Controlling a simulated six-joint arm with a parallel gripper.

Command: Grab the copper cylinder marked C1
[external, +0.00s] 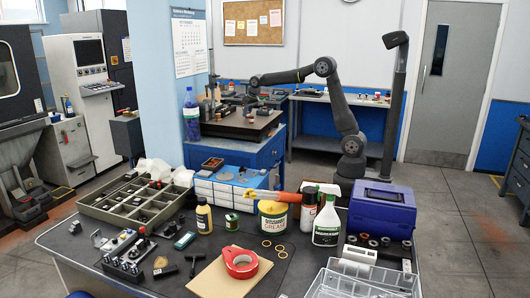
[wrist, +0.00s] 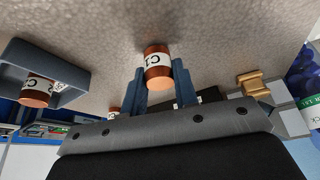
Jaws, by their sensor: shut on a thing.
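A copper cylinder (wrist: 158,72) with a white label stands between the two fingers of my gripper (wrist: 160,80) in the wrist view. The label's dark print looks like C1. My gripper is shut on this cylinder, with one finger at each side. In the external view my gripper (external: 254,86) is low over the dark top of the blue bench (external: 265,130) at the back; the cylinder in it is too small to make out there.
In the wrist view, a second labelled copper cylinder (wrist: 38,88) sits inside a dark grey holder (wrist: 72,68) at left. A brass-coloured piece (wrist: 253,84) stands at right. A blue bottle (external: 191,115) stands on the bench's left side. The cluttered front table (external: 225,235) is well away.

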